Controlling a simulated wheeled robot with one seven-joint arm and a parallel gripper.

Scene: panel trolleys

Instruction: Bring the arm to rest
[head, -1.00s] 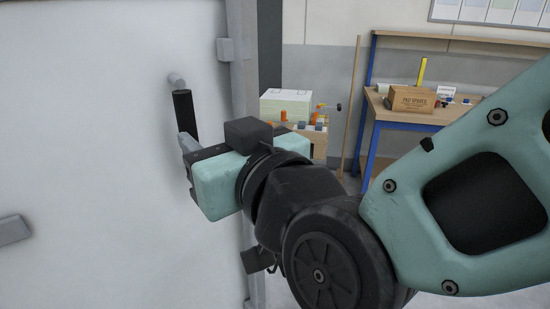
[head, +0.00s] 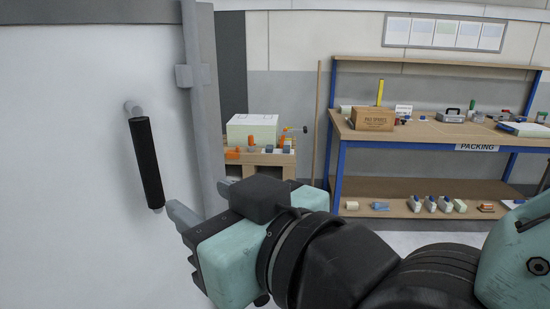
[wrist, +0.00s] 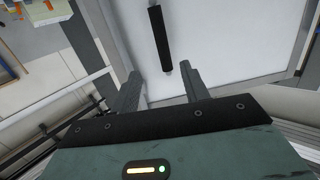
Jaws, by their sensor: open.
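My gripper (head: 200,200) is in front of the white panel, just to the lower right of a black bar handle (head: 146,163). The handle is upright and slightly tilted, fixed to the white panel (head: 80,230). In the wrist view my gripper (wrist: 163,88) shows two grey fingers spread apart with nothing between them. The handle (wrist: 160,40) lies beyond the fingertips there, apart from them. In the head view one finger is plain to see and the other is largely hidden by the gripper body.
A grey post (head: 203,110) edges the panel. Behind stand a small wooden stand (head: 262,160) with a pale box and a blue-framed packing bench (head: 440,133) with a carton (head: 372,119) and several small items. A thin pole (head: 317,120) leans at the wall.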

